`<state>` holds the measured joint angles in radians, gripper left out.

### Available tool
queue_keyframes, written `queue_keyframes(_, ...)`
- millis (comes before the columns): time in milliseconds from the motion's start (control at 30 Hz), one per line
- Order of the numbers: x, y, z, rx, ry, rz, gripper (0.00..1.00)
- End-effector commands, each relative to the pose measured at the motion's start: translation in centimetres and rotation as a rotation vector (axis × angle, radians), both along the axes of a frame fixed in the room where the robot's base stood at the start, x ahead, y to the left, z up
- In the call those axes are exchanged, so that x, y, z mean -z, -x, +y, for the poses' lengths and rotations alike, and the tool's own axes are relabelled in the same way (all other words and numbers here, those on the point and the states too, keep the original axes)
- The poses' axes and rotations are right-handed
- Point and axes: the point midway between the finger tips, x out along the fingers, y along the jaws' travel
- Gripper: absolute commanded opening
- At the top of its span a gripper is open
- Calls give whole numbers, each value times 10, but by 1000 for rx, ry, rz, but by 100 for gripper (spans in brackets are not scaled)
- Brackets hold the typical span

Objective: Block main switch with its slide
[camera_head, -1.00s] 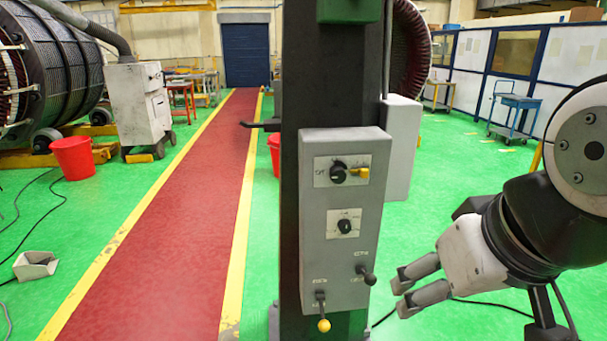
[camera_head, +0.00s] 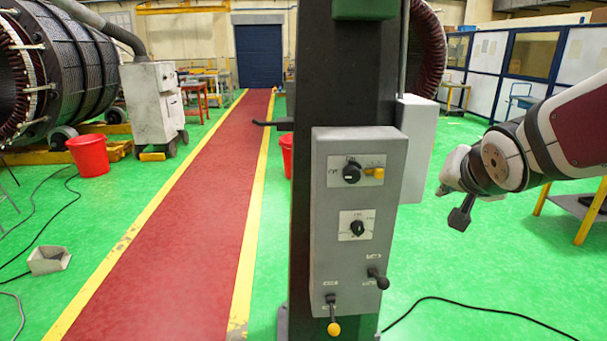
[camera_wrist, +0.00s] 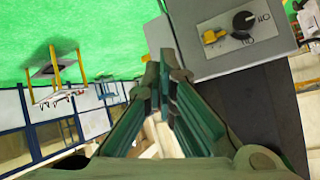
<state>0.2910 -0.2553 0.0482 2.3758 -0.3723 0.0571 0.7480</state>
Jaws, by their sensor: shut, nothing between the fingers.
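The main switch is a black rotary knob (camera_head: 351,172) on a white plate near the top of the grey control box. Its yellow slide (camera_head: 375,172) sits just right of the knob. In the wrist view the knob (camera_wrist: 243,20) and the yellow slide (camera_wrist: 213,37) show at the upper right, apart from the fingers. My gripper (camera_head: 447,190) is right of the box in the head view, its fingers partly hidden by the wrist. In the wrist view my gripper (camera_wrist: 165,70) is shut and empty, with its fingertips left of and below the slide.
The grey box (camera_head: 326,240) hangs on a dark column. It also carries a second knob (camera_head: 357,227), a black lever (camera_head: 378,278) and a yellow-tipped lever (camera_head: 333,326). A light grey box (camera_head: 419,150) stands behind it on the right. Green floor right of the panel is mostly clear.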

Motion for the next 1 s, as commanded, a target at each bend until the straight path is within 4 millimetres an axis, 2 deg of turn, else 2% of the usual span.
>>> queue_keyframes(33, 7, -18, -10, 19, -33, -36, 0)
queue_keyframes(200, 20, -70, -32, 45, -181, -192, 0)
queue_keyframes(400, 45, -116, -51, 34, -430, -346, 0)
queue_keyframes(500, 59, -131, -58, 14, -581, -407, 0)
queue_keyframes(633, 77, -143, -66, -14, -790, -470, 0)
queue_keyframes(800, 91, -145, -71, -52, -1019, -519, 0)
queue_keyframes(1000, 97, -143, -73, -77, -1155, -538, 0)
